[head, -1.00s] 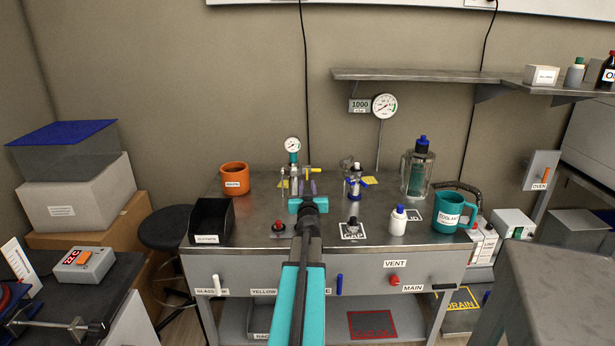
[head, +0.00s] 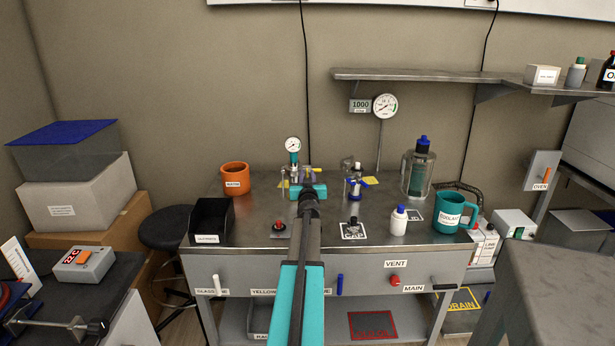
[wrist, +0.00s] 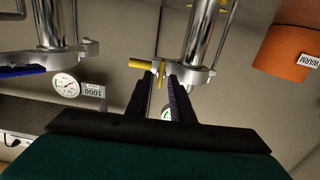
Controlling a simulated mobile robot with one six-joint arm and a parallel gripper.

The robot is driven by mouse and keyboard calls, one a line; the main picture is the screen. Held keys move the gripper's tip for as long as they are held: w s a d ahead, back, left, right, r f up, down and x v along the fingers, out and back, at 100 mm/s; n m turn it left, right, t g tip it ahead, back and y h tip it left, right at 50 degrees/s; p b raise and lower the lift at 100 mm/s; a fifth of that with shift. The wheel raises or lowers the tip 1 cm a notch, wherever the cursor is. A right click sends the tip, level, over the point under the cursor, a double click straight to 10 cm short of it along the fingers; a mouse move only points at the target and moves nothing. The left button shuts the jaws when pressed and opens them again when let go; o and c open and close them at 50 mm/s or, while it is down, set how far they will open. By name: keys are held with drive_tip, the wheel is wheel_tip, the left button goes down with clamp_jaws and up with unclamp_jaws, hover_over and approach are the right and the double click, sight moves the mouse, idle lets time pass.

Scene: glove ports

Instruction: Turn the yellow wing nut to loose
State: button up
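The yellow wing nut (wrist: 147,65) shows in the wrist view just at my fingertips, beside a steel post with a clamp ring. One of its wings lies in line with the gap between my fingers, with visible space to either side. In the head view the yellow wing nut (head: 316,170) shows just beyond my gripper (head: 308,187). In the wrist view my gripper (wrist: 160,82) is open, its two dark fingers apart, and nothing is held. I cannot tell whether a finger touches the nut. The nut's far side is hidden.
A steel post with a gauge (head: 293,146) stands at the nut. A blue-handled fitting (head: 355,186) stands to the right. An orange mug (head: 234,176) is at left; a black bin (head: 211,219) is nearer. A white bottle (head: 398,221) and teal mug (head: 449,216) stand right.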

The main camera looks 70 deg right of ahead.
drive_tip(key=shift+w+d, duration=0.2)
drive_tip(key=shift+d, duration=0.35)
drive_tip(key=shift+c, duration=0.5)
clamp_jaws()
drive_tip(key=shift+n, duration=0.4)
drive_tip(key=shift+w+a+n+b, duration=0.1)
drive_tip(key=shift+n+b, duration=0.2)
drive_tip(key=shift+n, duration=1.6)
drive_tip(key=shift+o, duration=0.5)
unclamp_jaws()
